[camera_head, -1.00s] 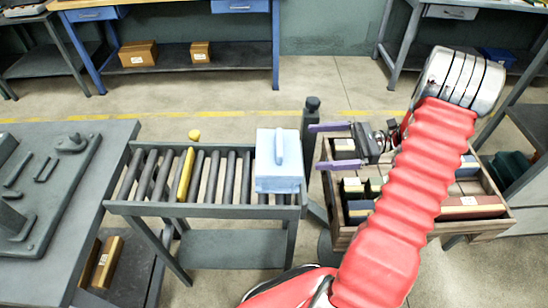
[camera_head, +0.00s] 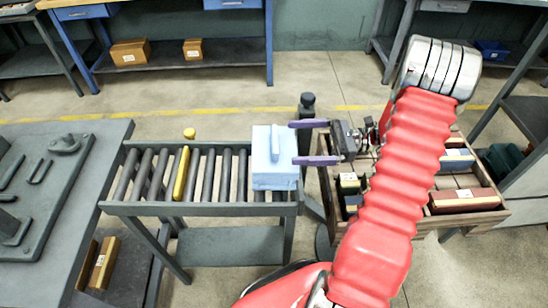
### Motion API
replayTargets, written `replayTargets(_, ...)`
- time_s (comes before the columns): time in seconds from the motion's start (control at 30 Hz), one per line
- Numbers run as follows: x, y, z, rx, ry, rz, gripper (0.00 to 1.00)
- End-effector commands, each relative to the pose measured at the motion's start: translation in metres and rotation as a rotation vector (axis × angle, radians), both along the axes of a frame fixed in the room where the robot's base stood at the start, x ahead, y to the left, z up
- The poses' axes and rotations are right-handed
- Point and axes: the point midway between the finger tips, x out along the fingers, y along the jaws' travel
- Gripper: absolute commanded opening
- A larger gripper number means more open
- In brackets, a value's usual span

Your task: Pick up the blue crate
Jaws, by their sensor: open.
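The light blue crate (camera_head: 262,168) sits on the right end of the roller conveyor (camera_head: 190,209). A raised handle runs along its top. My gripper (camera_head: 292,142) is open, with two purple fingers pointing left. The fingertips overlap the crate's right edge in the picture, one near its back corner and the other farther forward. Nothing is between the fingers at the handle, which is left of the tips. I cannot tell whether the fingers touch the crate or are above it.
A yellow roller (camera_head: 181,174) crosses the conveyor. A wooden crate (camera_head: 476,216) with several boxes stands right, partly behind my red arm. A dark post (camera_head: 308,107) stands behind the gripper. A grey table (camera_head: 95,150) is at left. A workbench (camera_head: 180,57) stands behind, with open floor before it.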

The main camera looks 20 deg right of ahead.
Motion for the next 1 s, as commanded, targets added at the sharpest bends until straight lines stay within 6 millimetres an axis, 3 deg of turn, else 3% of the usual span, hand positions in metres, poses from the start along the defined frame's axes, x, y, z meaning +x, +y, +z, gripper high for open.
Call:
replayTargets(0.2, 0.010, 0.023, 0.000, 0.000, 0.000, 0.001, 1.00)
replayTargets(0.67, 0.013, 0.030, 0.000, 0.001, 0.000, 0.003, 1.00)
replayTargets(1.0, 0.030, 0.067, -0.002, 0.001, 0.000, 0.005, 1.00)
